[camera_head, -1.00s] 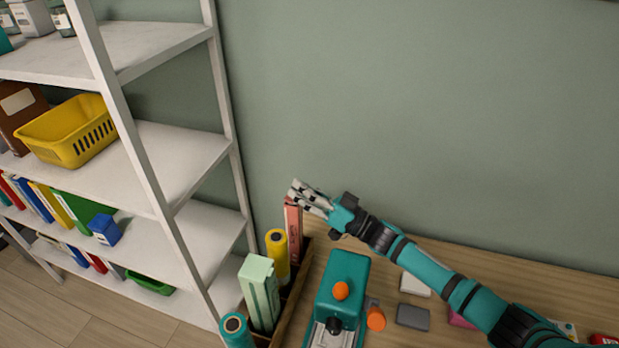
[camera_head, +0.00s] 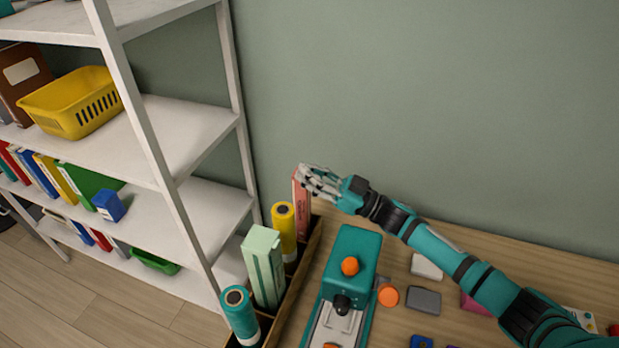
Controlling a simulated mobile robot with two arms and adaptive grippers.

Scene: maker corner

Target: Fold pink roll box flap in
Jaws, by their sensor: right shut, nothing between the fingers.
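The pink roll box (camera_head: 302,212) stands upright at the far end of a wooden tray, close to the wall. My right gripper (camera_head: 308,178) is shut with nothing in it, at the top of the pink box. Its fingers cover part of the box's top, so the flap's state cannot be made out. Whether the fingers touch the box cannot be told. My left gripper is not in view.
The tray (camera_head: 283,312) also holds a yellow roll (camera_head: 284,226), a mint box (camera_head: 263,270) and a teal roll (camera_head: 240,312). A teal machine (camera_head: 347,268) with an orange knob stands right of it. White shelves (camera_head: 190,130) stand left.

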